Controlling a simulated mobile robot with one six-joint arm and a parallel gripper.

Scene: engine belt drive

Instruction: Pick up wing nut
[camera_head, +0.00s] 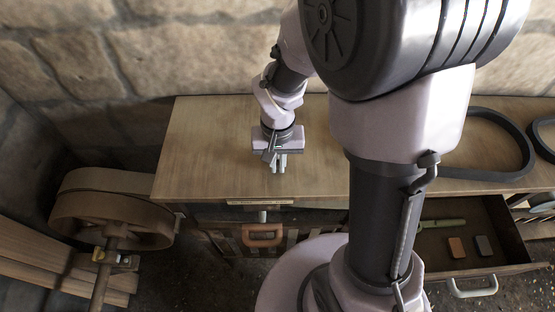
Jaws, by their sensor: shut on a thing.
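My gripper (279,170) points down at the wooden bench top (215,150), near its front edge and left of my own arm column. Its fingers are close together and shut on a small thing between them. That thing is too small and too covered by the fingers to make out its shape. No wing nut shows clearly elsewhere on the bench top. I cannot tell whether the fingertips touch the wood.
A large belt wheel (110,213) stands left of the bench, with a small brass-coloured part (98,255) by its axle. A black belt (526,150) lies on the bench at right. An open drawer (510,252) juts out below it. The bench's left part is clear.

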